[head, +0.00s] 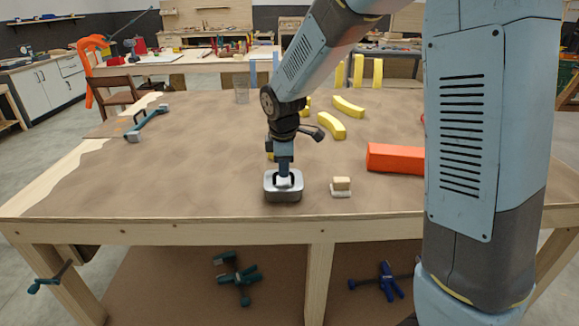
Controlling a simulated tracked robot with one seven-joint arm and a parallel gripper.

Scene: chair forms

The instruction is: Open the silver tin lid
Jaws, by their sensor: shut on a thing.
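The silver tin (283,196) is a small rounded box standing upright on the brown worktable top, near its front edge at the middle of the head view. My gripper (285,178) points straight down onto the top of the tin and is shut on the lid. My fingers hide much of the lid. I cannot tell whether there is any gap between the lid and the tin's body.
An orange block (396,159) and yellow curved pieces (331,125) lie farther right and back. The table's left part is clear.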

